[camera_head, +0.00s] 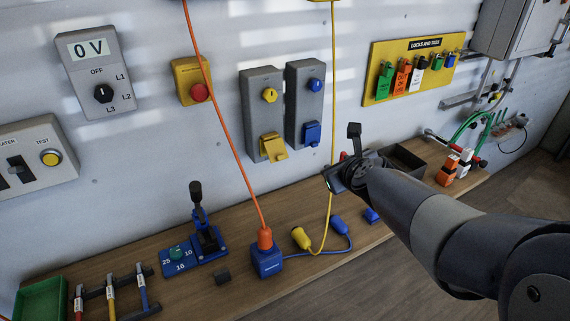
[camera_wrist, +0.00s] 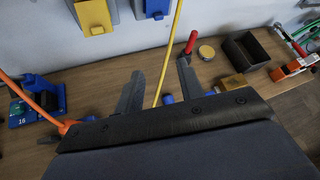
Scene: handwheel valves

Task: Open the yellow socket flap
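The yellow socket flap (camera_head: 272,146) is on the lower part of the left grey wall box (camera_head: 258,112), below a round yellow knob (camera_head: 269,95). It also shows at the top left of the wrist view (camera_wrist: 94,14), cut off by the edge. It appears to cover its socket; no opening shows. My gripper (camera_head: 340,176) is right of the flap and lower, apart from it. In the wrist view my gripper (camera_wrist: 160,68) has its two fingers spread with nothing held between them.
A matching box with a blue flap (camera_head: 312,132) stands just right of the yellow one. A yellow cable (camera_head: 333,60) hangs between that box and my gripper. An orange cable (camera_head: 225,120) hangs to the left. The bench (camera_head: 190,285) below holds plugs and a dark bin (camera_head: 403,160).

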